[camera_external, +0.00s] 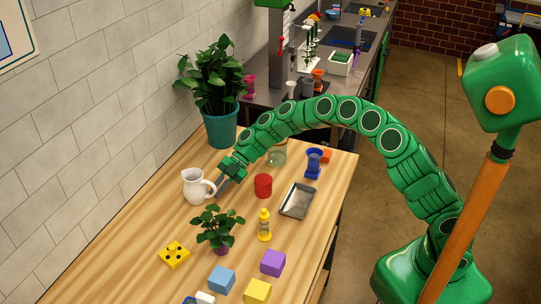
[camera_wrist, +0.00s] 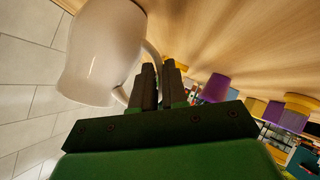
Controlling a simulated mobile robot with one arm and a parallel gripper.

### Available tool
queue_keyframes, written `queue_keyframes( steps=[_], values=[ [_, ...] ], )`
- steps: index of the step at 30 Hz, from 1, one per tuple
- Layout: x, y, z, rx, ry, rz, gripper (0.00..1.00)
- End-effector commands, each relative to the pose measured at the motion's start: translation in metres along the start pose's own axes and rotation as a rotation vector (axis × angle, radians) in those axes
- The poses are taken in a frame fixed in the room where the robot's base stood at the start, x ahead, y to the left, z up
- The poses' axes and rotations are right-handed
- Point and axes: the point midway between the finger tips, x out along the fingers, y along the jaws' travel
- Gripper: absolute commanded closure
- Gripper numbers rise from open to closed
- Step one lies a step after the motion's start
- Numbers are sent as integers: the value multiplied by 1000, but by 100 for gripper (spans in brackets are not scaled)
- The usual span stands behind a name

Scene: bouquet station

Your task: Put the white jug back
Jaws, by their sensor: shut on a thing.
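The white jug (camera_external: 196,187) stands upright, or very nearly so, at the wall side of the wooden table in the external view. Its handle faces my gripper. In the wrist view the jug (camera_wrist: 104,50) fills the upper left, with its handle running to my fingers. My gripper (camera_external: 219,188) is shut on the jug's handle; the fingers (camera_wrist: 160,82) also show close together in the wrist view. I cannot tell whether the jug's base touches the table. Part of the handle is hidden by the fingers.
A potted plant (camera_external: 216,230) stands just in front of the jug, and a large teal-potted plant (camera_external: 221,128) behind it. A red can (camera_external: 263,186), a metal tray (camera_external: 297,201), a yellow lantern (camera_external: 264,225) and a glass jar (camera_external: 277,155) are to the right. Colored blocks lie in front.

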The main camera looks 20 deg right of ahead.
Motion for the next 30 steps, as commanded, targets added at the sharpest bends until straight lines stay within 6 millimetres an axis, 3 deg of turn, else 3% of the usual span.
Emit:
queue_keyframes(
  steps=[7, 8, 13, 23, 30],
  values=[
    [1, -1, 1, 0, 0, 0, 100],
    [1, -1, 2, 0, 0, 0, 86],
    [1, -1, 2, 0, 0, 0, 62],
    [-2, 1, 0, 1, -1, 1, 62],
    [-37, 1, 1, 1, -1, 3, 62]
  ],
)
